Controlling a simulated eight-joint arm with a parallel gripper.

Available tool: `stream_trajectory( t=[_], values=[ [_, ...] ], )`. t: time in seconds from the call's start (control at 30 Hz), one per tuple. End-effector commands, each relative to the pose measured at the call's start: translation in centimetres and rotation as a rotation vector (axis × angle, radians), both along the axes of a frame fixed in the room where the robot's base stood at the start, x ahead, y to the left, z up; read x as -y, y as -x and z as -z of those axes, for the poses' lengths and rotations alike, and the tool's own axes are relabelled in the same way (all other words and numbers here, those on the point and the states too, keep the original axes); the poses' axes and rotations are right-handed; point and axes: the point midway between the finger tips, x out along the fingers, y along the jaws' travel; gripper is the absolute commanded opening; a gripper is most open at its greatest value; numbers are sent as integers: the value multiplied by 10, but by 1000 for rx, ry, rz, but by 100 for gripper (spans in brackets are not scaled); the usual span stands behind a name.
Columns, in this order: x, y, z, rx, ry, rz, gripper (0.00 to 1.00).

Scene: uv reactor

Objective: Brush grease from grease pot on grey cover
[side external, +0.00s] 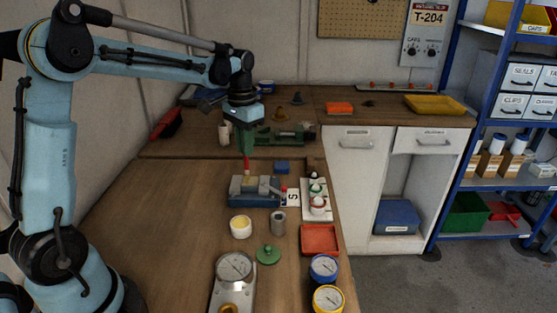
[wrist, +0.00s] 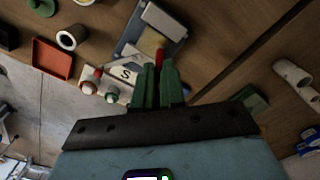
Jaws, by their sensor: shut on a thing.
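My gripper (side external: 245,143) hangs above the far part of the bench, shut on a brush with a red part (side external: 246,164) pointing down. The wrist view shows its green fingers (wrist: 158,85) close together, with the red part (wrist: 159,56) beyond them; the bristles are not clear. The brush is over or just behind the blue-grey unit with the grey cover (side external: 250,185); contact cannot be told. The grey cover also shows in the wrist view (wrist: 163,18). The grease pot (side external: 240,227), a white pot with cream-yellow content, stands open nearer the camera, apart from the gripper.
A grey cylinder (side external: 278,222), green lid (side external: 268,254), red tray (side external: 320,239) and gauges (side external: 234,268) stand near the unit. A green machine (side external: 280,137) stands behind. The bench's left side is clear.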

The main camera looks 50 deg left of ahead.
Motion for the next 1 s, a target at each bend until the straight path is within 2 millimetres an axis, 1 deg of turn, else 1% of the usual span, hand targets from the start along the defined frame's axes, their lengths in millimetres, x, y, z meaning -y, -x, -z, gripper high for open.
stream_trajectory(
  t=[0.37, 1.0],
  values=[
    [-1, 2, 0, 0, 0, 0, 0],
    [5, 8, 2, -3, 2, 1, 0]
  ],
)
